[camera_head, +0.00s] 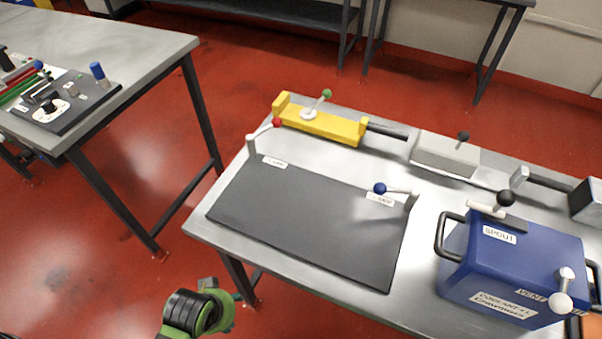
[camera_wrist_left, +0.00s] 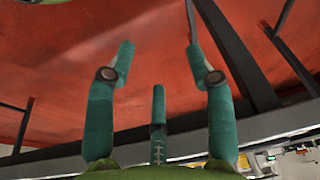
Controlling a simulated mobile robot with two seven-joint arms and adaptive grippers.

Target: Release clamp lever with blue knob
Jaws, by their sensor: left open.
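The clamp lever with the blue knob (camera_head: 380,188) stands at the right rear part of the dark mat on the metal table. Its arm runs right from the knob to a grey post (camera_head: 411,200), beside a small white label. A second clamp lever with a red knob (camera_head: 277,122) stands at the mat's left rear corner. My left arm's green and black end (camera_head: 200,312) is low in the head view, in front of the table and away from the blue knob. In the left wrist view my left gripper (camera_wrist_left: 160,62) is open and empty over red floor. My right gripper is not in view.
The dark mat (camera_head: 310,222) is bare. Behind it are a yellow fixture (camera_head: 320,124) with a green knob and a grey vise-like block (camera_head: 444,155). A blue box (camera_head: 515,265) with handles stands at the right. Another table (camera_head: 140,45) is at the left.

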